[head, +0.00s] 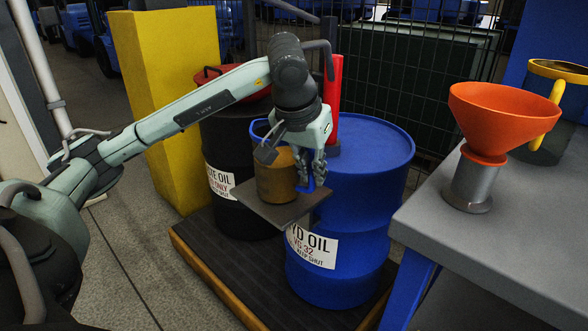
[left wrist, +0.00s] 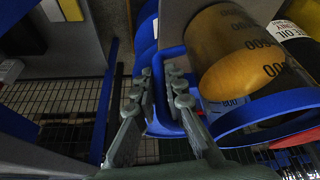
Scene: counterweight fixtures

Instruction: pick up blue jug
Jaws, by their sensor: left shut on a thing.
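The blue jug has an amber see-through body (head: 274,180) with a blue rim and handle. In the head view it is over a small dark square plate (head: 275,214) in front of the drums. My left gripper (head: 312,172) is at its right side, shut on the blue handle. In the left wrist view the jug (left wrist: 235,50) lies right of the fingers (left wrist: 165,90), with dark volume marks on its body and its handle between the fingers. Part of the rim is hidden by my gripper in the head view. My right gripper is not in view.
A blue drum (head: 370,185) and a black drum (head: 240,150) stand on a low platform (head: 215,270). A yellow block (head: 165,90) is at the left. A grey table (head: 500,240) at the right holds an orange funnel (head: 500,115) and another jug with a yellow handle (head: 570,100).

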